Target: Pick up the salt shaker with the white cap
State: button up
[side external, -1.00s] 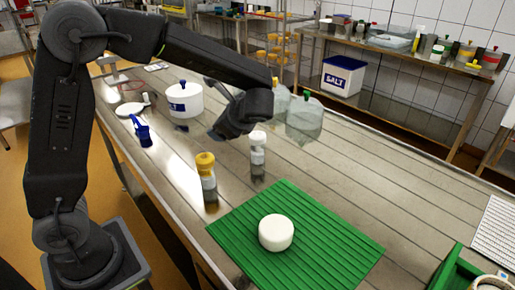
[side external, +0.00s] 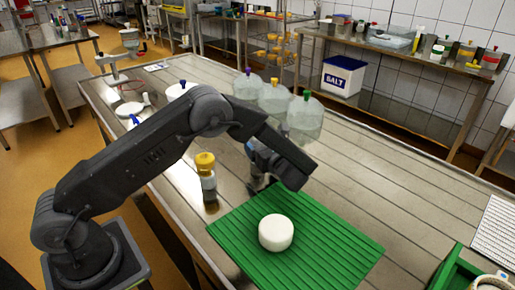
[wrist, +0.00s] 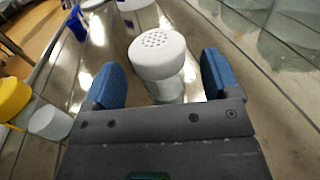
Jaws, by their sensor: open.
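In the wrist view the salt shaker with the white cap (wrist: 158,55) stands with its round, holed top facing the camera. Its pale body shows a little below the cap. My gripper (wrist: 160,72) is open, with one blue finger on each side of the shaker in the picture and a gap on both sides. I cannot tell how deep the shaker is between the fingers. In the side view my gripper (side external: 258,160) is low over the table behind my forearm, and it hides nearly all of the shaker.
A yellow-capped shaker (side external: 206,180) stands to the left; its yellow cap (wrist: 12,98) is at the wrist view's left edge. A white cheese (side external: 276,233) sits on a green mat (side external: 335,240) in front. Clear jugs (side external: 304,122) stand behind. A white tub (side external: 176,90) is partly hidden.

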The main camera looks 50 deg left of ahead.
notch_tip(320, 180, down, 4)
jog(key=shift+a+r, duration=0.1)
jog(key=shift+r, duration=0.15)
jog(key=shift+w+a+r, duration=0.1)
jog(key=shift+a+r, duration=0.05)
jog(key=shift+a, duration=0.25)
jog(key=shift+w+a+r, duration=0.1)
jog(key=shift+a, duration=0.3)
jog(key=shift+w+a, duration=0.15)
jog(key=shift+a, duration=0.45)
jog(key=shift+c, duration=0.2)
jog(key=c, duration=1.1)
jog(key=shift+r, duration=0.1)
